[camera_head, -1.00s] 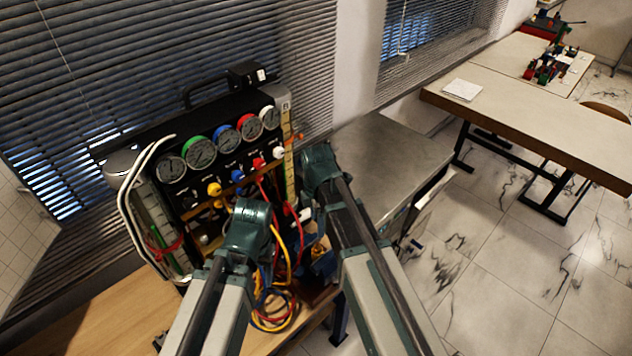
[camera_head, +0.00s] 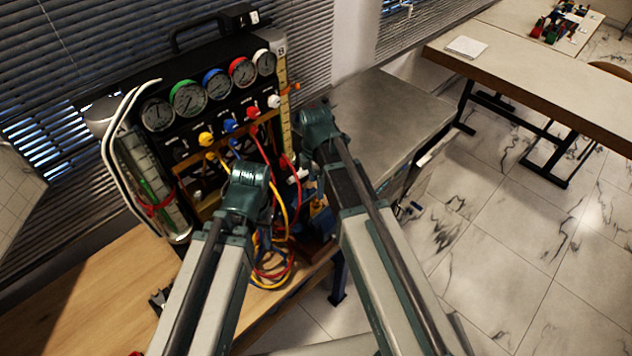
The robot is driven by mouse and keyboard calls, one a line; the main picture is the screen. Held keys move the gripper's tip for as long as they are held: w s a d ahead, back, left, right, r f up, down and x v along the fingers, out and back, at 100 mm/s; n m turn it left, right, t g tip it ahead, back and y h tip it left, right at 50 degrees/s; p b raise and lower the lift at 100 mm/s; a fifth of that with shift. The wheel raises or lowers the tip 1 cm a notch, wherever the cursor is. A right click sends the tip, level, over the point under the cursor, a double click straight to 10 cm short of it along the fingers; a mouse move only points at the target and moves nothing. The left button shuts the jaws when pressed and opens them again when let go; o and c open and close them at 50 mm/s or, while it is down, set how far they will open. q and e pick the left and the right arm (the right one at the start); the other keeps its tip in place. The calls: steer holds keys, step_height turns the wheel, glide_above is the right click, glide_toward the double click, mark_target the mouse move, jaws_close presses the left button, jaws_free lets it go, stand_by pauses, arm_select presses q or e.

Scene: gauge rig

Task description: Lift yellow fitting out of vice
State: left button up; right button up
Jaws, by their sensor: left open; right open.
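The blue vice (camera_head: 321,222) is partly visible at the bench's right end, between my two arms and half covered by my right arm. A small yellow-orange patch shows at its top, but I cannot tell whether it is the yellow fitting. My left arm (camera_head: 247,187) and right arm (camera_head: 320,132) reach in from the bottom, their green joints in front of the rig. Both grippers are hidden beyond these joints, so I cannot see their fingers or anything between them.
A gauge panel (camera_head: 215,110) with coloured-rim dials and knobs stands behind my arms. Red and yellow hoses (camera_head: 270,262) hang and coil on the wooden bench (camera_head: 90,290). A grey metal cabinet (camera_head: 375,115) stands to the right. The bench's left part is mostly clear.

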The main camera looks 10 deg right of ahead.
mark_target(316, 208)
step_height(316, 208, down, 7)
steer(key=b, duration=0.6)
steer(key=shift+f, duration=0.2)
jaws_close()
stand_by(0.4)
steer(key=shift+w+a+r, duration=0.2)
steer(key=shift+w+a, duration=0.05)
steer(key=shift+w, duration=0.05)
stand_by(0.6)
steer(key=shift+r, duration=0.15)
